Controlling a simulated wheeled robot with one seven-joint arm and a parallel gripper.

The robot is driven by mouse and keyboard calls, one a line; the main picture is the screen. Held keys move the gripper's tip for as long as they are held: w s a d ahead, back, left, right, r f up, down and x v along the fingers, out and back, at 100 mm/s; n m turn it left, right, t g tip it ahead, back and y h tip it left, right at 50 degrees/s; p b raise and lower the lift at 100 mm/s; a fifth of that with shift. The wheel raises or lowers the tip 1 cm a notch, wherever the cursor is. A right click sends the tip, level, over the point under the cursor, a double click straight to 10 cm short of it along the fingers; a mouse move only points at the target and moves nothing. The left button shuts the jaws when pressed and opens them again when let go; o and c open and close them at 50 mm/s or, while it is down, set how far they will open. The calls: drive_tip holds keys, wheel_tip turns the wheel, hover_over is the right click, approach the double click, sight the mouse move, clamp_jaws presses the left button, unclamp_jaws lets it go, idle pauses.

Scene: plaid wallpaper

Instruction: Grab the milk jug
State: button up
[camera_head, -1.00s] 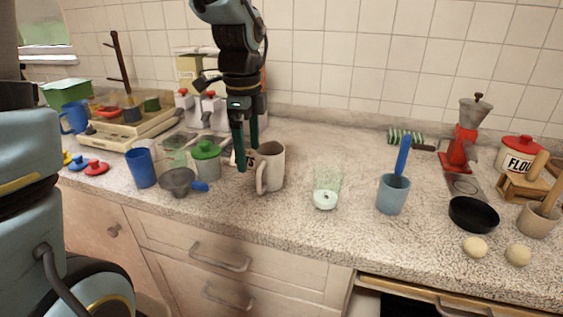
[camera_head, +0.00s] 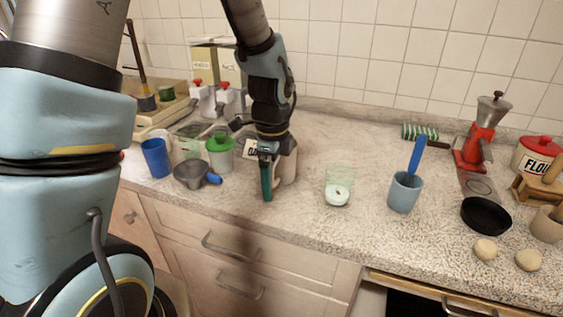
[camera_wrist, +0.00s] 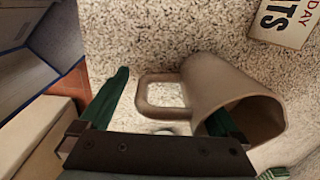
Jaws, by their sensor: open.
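The milk jug (camera_head: 287,167) is a beige, tapered jug standing on the speckled counter, partly hidden behind my gripper (camera_head: 266,178) in the head view. In the wrist view the jug (camera_wrist: 210,85) shows its loop handle to the left and its open mouth to the lower right. My gripper (camera_wrist: 170,95) is open there. One green finger is left of the handle; the other overlaps the jug's mouth. I cannot tell whether that finger is inside the mouth or in front of it. The jug is not gripped.
Left of the jug stand a green-lidded jar (camera_head: 220,155), a grey pan-like cup (camera_head: 190,175) and a blue cup (camera_head: 155,158). A clear glass (camera_head: 338,187) and a blue cup with a utensil (camera_head: 404,192) are to the right. A lettered sign (camera_wrist: 288,20) is near the jug.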

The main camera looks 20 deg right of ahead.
drive_tip(key=shift+f, duration=0.3)
drive_tip(key=shift+c, duration=0.3)
clamp_jaws()
idle(0.3)
